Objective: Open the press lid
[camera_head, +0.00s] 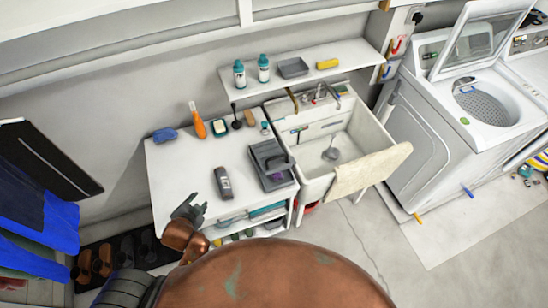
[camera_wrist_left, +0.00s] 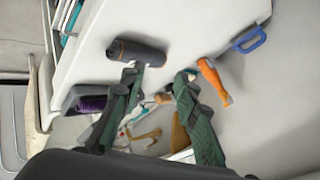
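A grey box-like thing with a dark bar handle (camera_head: 270,160), perhaps the press, stands on the right of the white worktop (camera_head: 170,170). Something purple shows at its front. Part of a dark box with purple inside (camera_wrist_left: 88,101) shows at the left of the left wrist view. I cannot tell the lid's state. My left gripper (camera_head: 188,205) is over the worktop's front left edge, apart from the box. In the left wrist view it (camera_wrist_left: 158,73) is open, with nothing between its fingers. My right gripper is not in view.
A dark grey bottle (camera_head: 223,183) lies between gripper and box; it also shows in the left wrist view (camera_wrist_left: 137,52). An orange bottle (camera_head: 197,122) and a blue item (camera_head: 165,135) are farther back. A sink (camera_head: 345,135) adjoins on the right. A shelf (camera_head: 350,54) hangs above.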

